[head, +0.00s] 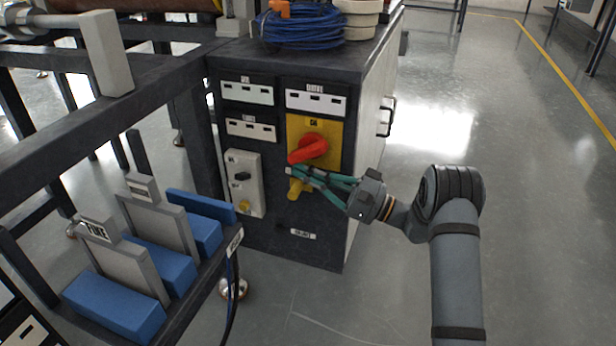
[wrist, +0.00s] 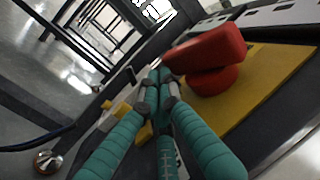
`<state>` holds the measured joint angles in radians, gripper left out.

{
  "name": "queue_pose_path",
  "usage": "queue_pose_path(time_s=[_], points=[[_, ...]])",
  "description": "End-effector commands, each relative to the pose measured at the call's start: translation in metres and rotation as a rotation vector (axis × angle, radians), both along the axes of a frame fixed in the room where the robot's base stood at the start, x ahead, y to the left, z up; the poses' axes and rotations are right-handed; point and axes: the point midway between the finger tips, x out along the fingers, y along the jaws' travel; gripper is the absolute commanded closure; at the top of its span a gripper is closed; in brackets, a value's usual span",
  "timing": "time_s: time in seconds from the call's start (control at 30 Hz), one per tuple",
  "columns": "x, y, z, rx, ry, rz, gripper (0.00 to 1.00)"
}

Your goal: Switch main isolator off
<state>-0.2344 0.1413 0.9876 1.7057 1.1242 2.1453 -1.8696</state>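The main isolator is a red rotary handle (head: 312,148) on a yellow plate (head: 330,128) on the front of the dark cabinet. Its grip slants to the lower left in the head view. In the wrist view the red handle (wrist: 205,50) stands out from the yellow plate (wrist: 262,85), up and right of the fingertips. My gripper (head: 289,171) has teal fingers and lies just below the handle's lower left end. The wrist view shows its fingers (wrist: 157,78) drawn together with nothing between them. Contact with the handle cannot be told.
A yellow part (head: 298,188) sits just below the fingers. A rack with blue blocks (head: 115,300) stands at the front left. Floor on the right is clear.

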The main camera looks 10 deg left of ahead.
Motion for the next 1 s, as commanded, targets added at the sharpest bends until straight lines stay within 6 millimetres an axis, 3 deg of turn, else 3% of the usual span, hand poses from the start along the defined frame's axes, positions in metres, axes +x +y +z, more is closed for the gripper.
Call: queue_pose_path(time_s=[0.73, 1.0], points=[[0.0, 0.003, 0.0, 0.0, 0.0, 0.0, 1.0], [-0.001, -0.007, -0.026, 0.0, 0.0, -0.001, 1.0]])
